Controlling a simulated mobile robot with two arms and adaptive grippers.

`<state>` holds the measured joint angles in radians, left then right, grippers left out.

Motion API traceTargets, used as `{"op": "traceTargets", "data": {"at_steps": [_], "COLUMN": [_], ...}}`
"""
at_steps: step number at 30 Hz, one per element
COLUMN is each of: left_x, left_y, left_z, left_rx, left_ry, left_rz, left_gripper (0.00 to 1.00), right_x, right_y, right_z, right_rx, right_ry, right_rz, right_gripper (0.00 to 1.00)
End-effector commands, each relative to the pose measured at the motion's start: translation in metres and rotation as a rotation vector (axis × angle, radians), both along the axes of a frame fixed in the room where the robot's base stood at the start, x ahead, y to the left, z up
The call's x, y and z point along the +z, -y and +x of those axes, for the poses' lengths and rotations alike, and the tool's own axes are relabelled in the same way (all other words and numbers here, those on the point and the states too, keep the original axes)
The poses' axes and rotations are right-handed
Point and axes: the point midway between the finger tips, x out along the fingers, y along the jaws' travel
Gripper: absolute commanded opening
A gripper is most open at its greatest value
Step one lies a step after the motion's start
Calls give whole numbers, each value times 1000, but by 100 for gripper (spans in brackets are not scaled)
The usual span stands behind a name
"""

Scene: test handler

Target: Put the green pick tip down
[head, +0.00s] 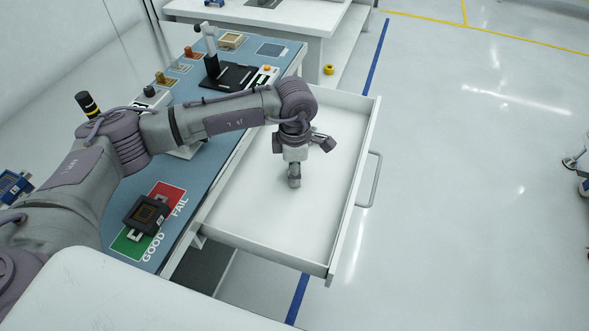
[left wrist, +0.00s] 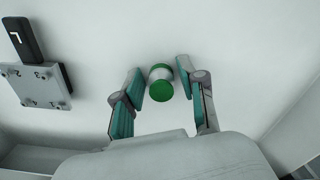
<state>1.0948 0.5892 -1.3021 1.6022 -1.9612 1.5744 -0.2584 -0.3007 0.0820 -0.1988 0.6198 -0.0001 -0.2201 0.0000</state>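The green pick tip (left wrist: 161,88) is a small cylinder with a green end and a white band in the left wrist view. It sits on the white floor of the open drawer (head: 325,225). My left gripper (head: 294,183) points down into the drawer. In the left wrist view its fingers (left wrist: 160,80) are open on either side of the pick tip, with a small gap at each side. In the head view the gripper hides the pick tip. My right gripper is not in view.
In the left wrist view, a grey numbered plate (left wrist: 38,88) and a black block (left wrist: 24,40) lie at the left. The blue bench (head: 195,165) beside the drawer holds a black socket (head: 146,214) on the GOOD/FAIL mat (head: 167,197).

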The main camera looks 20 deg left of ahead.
Motion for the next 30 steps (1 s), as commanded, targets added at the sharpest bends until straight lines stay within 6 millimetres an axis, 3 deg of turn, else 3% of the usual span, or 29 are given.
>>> {"op": "traceTargets", "data": {"at_steps": [14, 20, 30], "left_x": [9, 41, 112], "left_y": [0, 0, 0], "left_z": [0, 1, 1], "left_rx": [0, 1, 0], "left_ry": [1, 4, 2], "left_rz": [0, -1, 0], "left_gripper": [49, 49, 49], "right_x": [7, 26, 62], "right_y": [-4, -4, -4], "right_z": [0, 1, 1], "right_rx": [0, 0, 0], "right_ry": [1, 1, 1], "right_rz": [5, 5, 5], "right_gripper": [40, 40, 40]}}
